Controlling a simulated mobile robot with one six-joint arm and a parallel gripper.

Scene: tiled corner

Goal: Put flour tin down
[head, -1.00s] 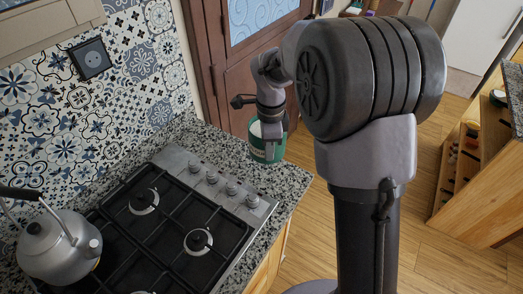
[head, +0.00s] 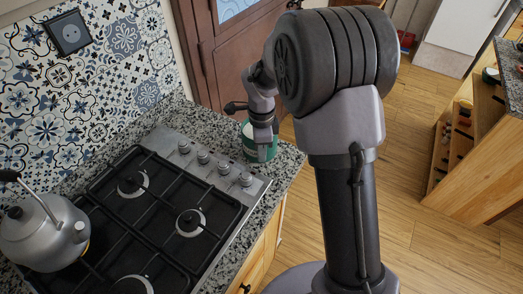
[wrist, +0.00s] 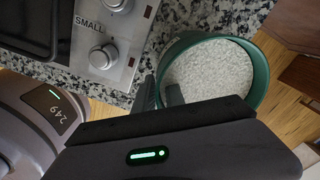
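The flour tin (head: 248,147) is green, upright and open at the top, at the counter's far end just beyond the stove knobs. In the wrist view, its round rim (wrist: 262,82) surrounds pale, grainy contents. My gripper (head: 262,150) reaches down at the tin's near side. In the wrist view, one finger (wrist: 146,95) is outside the tin wall and the other shows inside the rim, so the gripper pinches the wall. The tin's base is at or very near the counter; I cannot tell whether it touches.
The speckled granite counter (head: 285,160) has a narrow free strip around the tin, with its edge close on the right. The gas stove (head: 150,215) lies nearer, with a grey kettle (head: 45,232) at left. A brown door (head: 225,65) stands behind.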

